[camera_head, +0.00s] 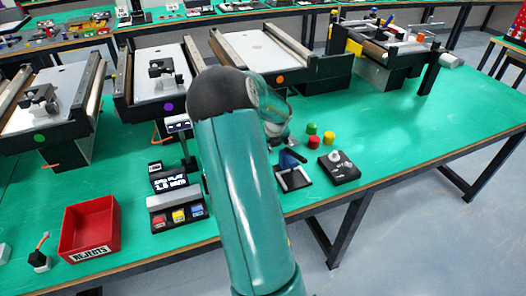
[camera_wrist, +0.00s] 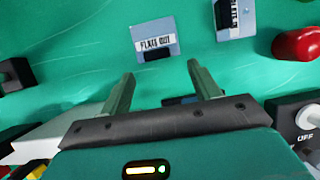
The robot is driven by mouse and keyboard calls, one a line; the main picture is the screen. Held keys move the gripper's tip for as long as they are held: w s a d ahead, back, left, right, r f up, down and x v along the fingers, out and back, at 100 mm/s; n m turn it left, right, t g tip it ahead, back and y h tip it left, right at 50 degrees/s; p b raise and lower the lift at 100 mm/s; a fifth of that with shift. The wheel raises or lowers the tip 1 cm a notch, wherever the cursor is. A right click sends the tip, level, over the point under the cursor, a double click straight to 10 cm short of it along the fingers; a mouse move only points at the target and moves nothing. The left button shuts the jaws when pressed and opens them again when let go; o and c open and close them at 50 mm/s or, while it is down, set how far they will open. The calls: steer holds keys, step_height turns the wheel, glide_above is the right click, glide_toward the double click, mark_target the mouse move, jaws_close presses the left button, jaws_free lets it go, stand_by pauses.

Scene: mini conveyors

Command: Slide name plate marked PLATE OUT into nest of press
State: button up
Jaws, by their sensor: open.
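In the head view my arm hides much of the bench near the gripper. A small stand with a blue lever (camera_head: 291,158) is right of my arm; I cannot tell whether it is the press.
A black control box (camera_head: 338,168) stands right of the lever stand, near red, green and yellow buttons (camera_head: 314,141). A red REJECTS bin (camera_head: 90,228) and a button panel (camera_head: 178,213) are on the left. Mini conveyors (camera_head: 275,55) line the back.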

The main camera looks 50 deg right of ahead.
steer(key=x, duration=0.5)
steer(key=shift+s+a, duration=0.1)
steer(key=shift+a, duration=0.1)
steer(key=c, duration=1.1)
